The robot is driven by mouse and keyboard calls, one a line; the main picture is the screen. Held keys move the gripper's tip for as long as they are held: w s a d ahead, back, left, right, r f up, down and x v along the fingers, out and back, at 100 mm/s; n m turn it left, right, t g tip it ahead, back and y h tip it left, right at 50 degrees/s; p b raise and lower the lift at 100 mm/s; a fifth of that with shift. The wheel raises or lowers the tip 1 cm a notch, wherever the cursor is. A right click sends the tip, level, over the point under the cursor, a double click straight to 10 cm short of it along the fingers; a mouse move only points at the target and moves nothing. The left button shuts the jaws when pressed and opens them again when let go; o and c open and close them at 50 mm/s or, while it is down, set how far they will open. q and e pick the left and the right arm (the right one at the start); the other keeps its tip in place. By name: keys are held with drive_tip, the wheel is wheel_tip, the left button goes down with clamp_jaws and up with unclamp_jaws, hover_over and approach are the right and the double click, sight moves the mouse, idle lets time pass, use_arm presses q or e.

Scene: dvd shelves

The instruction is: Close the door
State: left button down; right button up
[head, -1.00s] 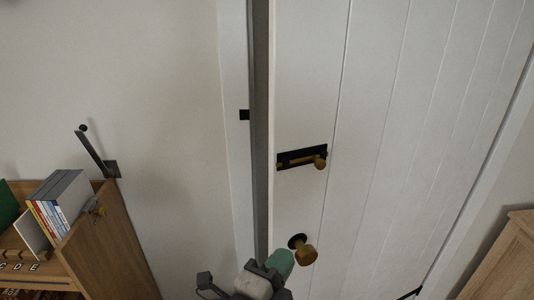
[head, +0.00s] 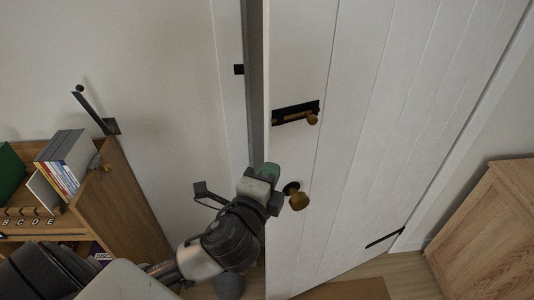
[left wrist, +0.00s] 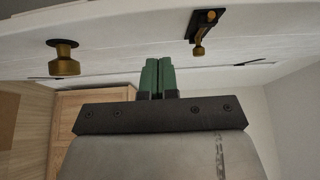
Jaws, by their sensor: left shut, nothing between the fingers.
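The white plank door (head: 370,120) stands slightly ajar, with a dark narrow gap between its left edge and the frame (head: 228,60). It carries a brass knob (head: 299,200) and, above that, a black slide bolt with a brass handle (head: 296,113). My left gripper (head: 268,172) is at the door's left edge, just left of the knob, its green fingers shut and empty. In the left wrist view the shut fingers (left wrist: 158,78) point at the door, between the knob (left wrist: 63,58) and the bolt (left wrist: 203,30). Whether they touch it I cannot tell. My right gripper is out of view.
A wooden shelf (head: 125,205) with books (head: 66,160) stands at the left, near my left arm. A wooden cabinet (head: 490,230) stands at the right. A brown mat (head: 345,289) lies on the floor by the door's foot.

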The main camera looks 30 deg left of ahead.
sight(273, 141)
use_arm(q)
drive_tip(key=w+a, duration=0.1)
drive_tip(key=w+p, duration=0.1)
drive_tip(key=w, duration=0.1)
drive_tip(key=w+a+p, duration=0.1)
drive_tip(key=w, duration=0.1)
drive_tip(key=shift+a+r, duration=0.25)
drive_tip(key=shift+a, duration=0.1)
drive_tip(key=shift+w+a+f, duration=0.1)
drive_tip(key=shift+w+a, duration=0.1)
drive_tip(key=shift+a, duration=0.3)
